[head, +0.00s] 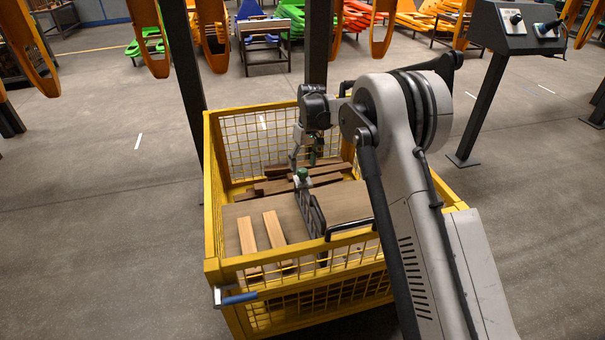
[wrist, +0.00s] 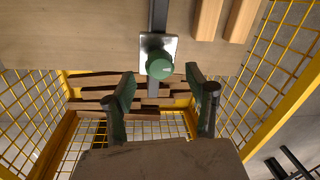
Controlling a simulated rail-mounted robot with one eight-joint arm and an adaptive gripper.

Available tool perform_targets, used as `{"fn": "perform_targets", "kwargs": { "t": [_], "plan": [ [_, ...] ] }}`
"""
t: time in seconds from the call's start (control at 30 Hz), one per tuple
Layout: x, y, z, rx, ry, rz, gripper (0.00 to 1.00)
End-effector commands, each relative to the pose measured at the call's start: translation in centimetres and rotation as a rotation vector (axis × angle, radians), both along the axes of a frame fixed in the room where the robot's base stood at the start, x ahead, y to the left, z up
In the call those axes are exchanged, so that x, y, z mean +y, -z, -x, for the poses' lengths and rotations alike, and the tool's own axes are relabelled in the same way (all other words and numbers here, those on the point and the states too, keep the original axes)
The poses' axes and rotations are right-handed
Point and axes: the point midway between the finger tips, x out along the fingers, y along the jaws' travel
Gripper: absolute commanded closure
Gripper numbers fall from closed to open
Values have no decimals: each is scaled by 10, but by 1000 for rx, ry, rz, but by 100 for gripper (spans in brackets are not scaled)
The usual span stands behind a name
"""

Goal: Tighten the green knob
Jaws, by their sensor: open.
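The green knob (head: 302,173) sits on top of a dark metal clamp (head: 312,212) at the edge of a wooden board (head: 345,203). In the wrist view the round knob (wrist: 160,65) shows in front of a shiny metal plate (wrist: 172,45) on a dark bar. My gripper (head: 305,160) is just above and behind the knob in the head view. In the wrist view my gripper (wrist: 162,92) has its two fingers well apart and nothing between them. The knob appears beyond the fingertips, roughly centred between them, and looks apart from both.
A yellow mesh crate (head: 213,240) surrounds the board. Two light wooden strips (head: 247,245) lie on the board, and several dark planks (head: 270,187) lie behind it. A black handle (head: 350,226) is near the crate's front rim. A dark post (head: 319,50) stands close behind my wrist.

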Motion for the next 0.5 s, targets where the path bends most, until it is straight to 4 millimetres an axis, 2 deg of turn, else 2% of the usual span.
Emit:
{"fn": "perform_targets", "kwargs": {
  "t": [0.03,0.2,0.5],
  "plan": [
    [1,10,0,0,0,0,49],
    [3,26,1,0,0,0,49],
    [3,31,2,0,0,0,49]
  ]
}}
